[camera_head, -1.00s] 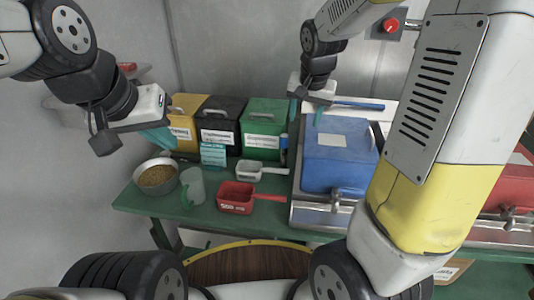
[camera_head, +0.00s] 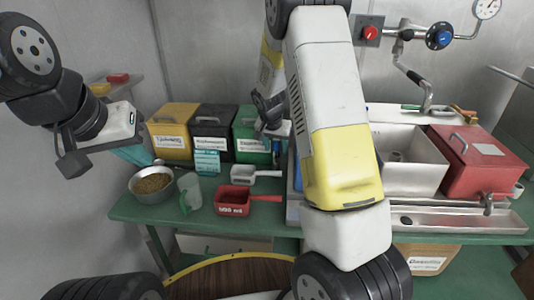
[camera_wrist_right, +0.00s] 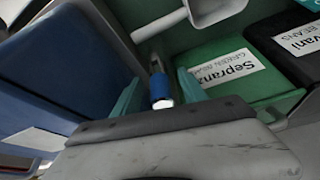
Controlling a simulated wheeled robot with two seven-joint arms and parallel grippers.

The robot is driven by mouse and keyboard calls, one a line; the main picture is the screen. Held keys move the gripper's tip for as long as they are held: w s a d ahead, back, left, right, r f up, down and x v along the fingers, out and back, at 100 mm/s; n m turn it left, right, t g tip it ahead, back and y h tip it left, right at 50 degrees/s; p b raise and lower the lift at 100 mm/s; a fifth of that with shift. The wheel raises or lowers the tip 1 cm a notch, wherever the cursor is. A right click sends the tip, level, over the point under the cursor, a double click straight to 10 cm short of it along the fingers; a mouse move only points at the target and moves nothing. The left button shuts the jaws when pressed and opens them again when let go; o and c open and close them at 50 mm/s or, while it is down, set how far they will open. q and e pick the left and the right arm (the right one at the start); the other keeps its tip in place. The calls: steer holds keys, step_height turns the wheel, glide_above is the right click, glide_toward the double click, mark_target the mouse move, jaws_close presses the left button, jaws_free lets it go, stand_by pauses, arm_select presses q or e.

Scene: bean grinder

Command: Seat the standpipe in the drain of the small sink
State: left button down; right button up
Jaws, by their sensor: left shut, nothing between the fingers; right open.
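A square metal sink basin (camera_head: 408,172) stands at centre right, between my right arm and the red bin. A short grey round piece (camera_head: 397,156) shows inside it; I cannot tell whether it is a standpipe or a drain fitting. My right gripper (camera_wrist_right: 157,90) is open, pointing down beside the green bin. A slim upright piece with a blue sleeve and pale end (camera_wrist_right: 161,88) shows between its teal fingers, not gripped; I cannot tell whether it is the standpipe. In the head view my right arm partly hides this gripper.
The blue bin (camera_wrist_right: 65,65) is close beside my right gripper, with the green bin (camera_wrist_right: 235,75) opposite. A white scoop (camera_head: 255,176), red scoop (camera_head: 233,200), clear jug (camera_head: 191,192) and grain bowl (camera_head: 152,186) stand on the green table. A metal trough (camera_head: 450,219) runs before the sink.

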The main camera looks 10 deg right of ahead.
steer(key=shift+w+d+f, duration=0.1)
steer(key=shift+w+f, duration=0.1)
steer(key=shift+f, duration=0.5)
jaws_close()
stand_by(0.9)
